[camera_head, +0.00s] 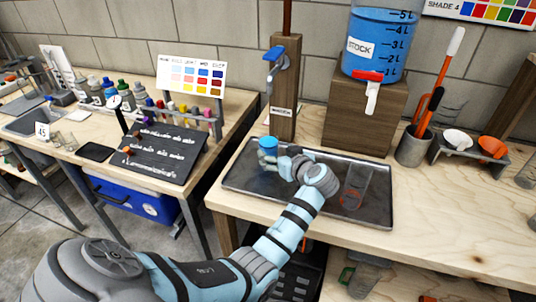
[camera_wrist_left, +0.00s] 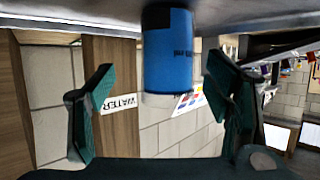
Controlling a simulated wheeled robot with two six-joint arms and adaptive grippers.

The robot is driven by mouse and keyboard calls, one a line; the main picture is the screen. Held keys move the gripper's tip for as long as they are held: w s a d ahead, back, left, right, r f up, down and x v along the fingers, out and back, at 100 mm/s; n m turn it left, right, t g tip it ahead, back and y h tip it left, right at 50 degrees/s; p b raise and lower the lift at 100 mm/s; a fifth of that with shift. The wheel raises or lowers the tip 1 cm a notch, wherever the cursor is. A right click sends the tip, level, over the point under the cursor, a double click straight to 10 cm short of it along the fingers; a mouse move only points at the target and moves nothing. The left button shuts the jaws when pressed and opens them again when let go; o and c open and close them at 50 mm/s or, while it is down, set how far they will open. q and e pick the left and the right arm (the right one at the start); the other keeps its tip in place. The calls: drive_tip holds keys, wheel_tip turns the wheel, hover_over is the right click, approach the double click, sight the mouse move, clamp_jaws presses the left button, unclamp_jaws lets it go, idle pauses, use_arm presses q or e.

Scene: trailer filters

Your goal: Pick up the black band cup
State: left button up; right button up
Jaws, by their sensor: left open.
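A cup of blue liquid (camera_head: 268,144) stands on the left part of the dark tray (camera_head: 240,184), below the tap. In the left wrist view, which looks upside down, the blue cup (camera_wrist_left: 168,55) shows a dark band near its base. My left gripper (camera_head: 270,160) is at this cup in the head view, and its hand partly hides the cup. In the left wrist view the left gripper (camera_wrist_left: 160,85) is open, with one finger on each side of the cup and gaps visible. My right gripper is not in view.
A clear cup with a red mark (camera_head: 352,196) stands on the right of the tray. A wooden post with a blue-handled tap (camera_head: 284,88) and a stock tank (camera_head: 380,45) on a wooden block rise behind. A tool holder (camera_head: 414,148) stands right.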

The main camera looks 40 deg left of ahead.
sight(273, 151)
use_arm(q)
drive_tip(key=b+x, duration=0.1)
drive_tip(key=x, duration=0.1)
drive_tip(key=s+b+x, duration=0.1)
drive_tip(key=x, duration=0.2)
drive_tip(key=shift+a+f, duration=0.25)
drive_tip(key=shift+f, duration=0.05)
drive_tip(key=shift+w+a+f, duration=0.1)
drive_tip(key=shift+w+f, duration=0.1)
drive_tip(key=shift+w, duration=0.15)
drive_tip(key=shift+s+r, duration=0.15)
drive_tip(key=shift+s, duration=0.05)
drive_tip(key=c, duration=1.5)
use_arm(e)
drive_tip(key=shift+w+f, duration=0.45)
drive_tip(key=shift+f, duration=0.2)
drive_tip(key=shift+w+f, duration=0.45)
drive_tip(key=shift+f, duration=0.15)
use_arm(q)
drive_tip(key=shift+o, duration=0.2)
drive_tip(key=shift+r, duration=0.15)
drive_tip(key=shift+w+r, duration=0.1)
drive_tip(key=shift+r, duration=0.4)
wheel_tip(273, 151, up, 9)
drive_tip(key=p, duration=0.2)
drive_tip(key=shift+f, duration=0.25)
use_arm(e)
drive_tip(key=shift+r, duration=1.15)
